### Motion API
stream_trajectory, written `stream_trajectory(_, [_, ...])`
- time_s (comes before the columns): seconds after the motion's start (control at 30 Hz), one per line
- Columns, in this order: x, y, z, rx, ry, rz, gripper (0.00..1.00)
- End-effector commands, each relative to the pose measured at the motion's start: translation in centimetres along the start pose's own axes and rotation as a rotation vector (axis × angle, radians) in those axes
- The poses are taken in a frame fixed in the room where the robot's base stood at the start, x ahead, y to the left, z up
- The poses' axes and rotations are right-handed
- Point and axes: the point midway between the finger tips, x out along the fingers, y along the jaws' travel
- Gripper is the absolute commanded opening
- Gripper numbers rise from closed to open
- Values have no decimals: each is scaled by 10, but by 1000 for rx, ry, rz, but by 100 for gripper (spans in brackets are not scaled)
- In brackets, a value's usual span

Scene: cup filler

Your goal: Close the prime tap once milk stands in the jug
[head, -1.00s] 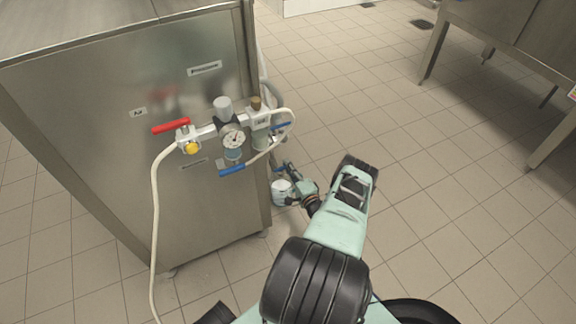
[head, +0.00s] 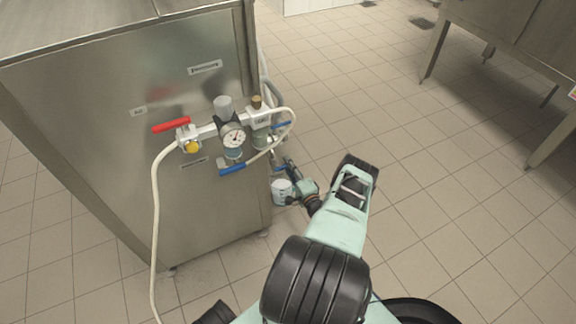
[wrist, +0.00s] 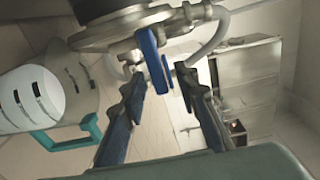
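In the wrist view, a blue tap lever (wrist: 150,58) hangs below metal pipework, between and just beyond the fingertips of my gripper (wrist: 160,80). The fingers are apart with a clear gap, and I see no grip on the lever. In the head view, my gripper (head: 290,171) is beside the cabinet's right edge, close to the low tap. A white jug (head: 282,192) is just below it. In the wrist view the jug (wrist: 28,97) is at left, with dark marks and a teal handle. I cannot tell whether milk stands in it.
A steel cabinet (head: 110,180) carries a red lever (head: 171,125), a yellow knob (head: 192,146), a gauge (head: 233,138) and another blue lever (head: 232,169). A white hose (head: 155,220) hangs down its front. A steel table (head: 515,45) stands at upper right. The tiled floor between is clear.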

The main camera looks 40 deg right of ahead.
Motion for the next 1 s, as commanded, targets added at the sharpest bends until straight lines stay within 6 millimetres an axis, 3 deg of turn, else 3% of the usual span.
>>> stream_trajectory(0.5, [-70,0,0,1,0,1,28])
stream_trajectory(1.0, [-73,0,0,0,0,0,28])
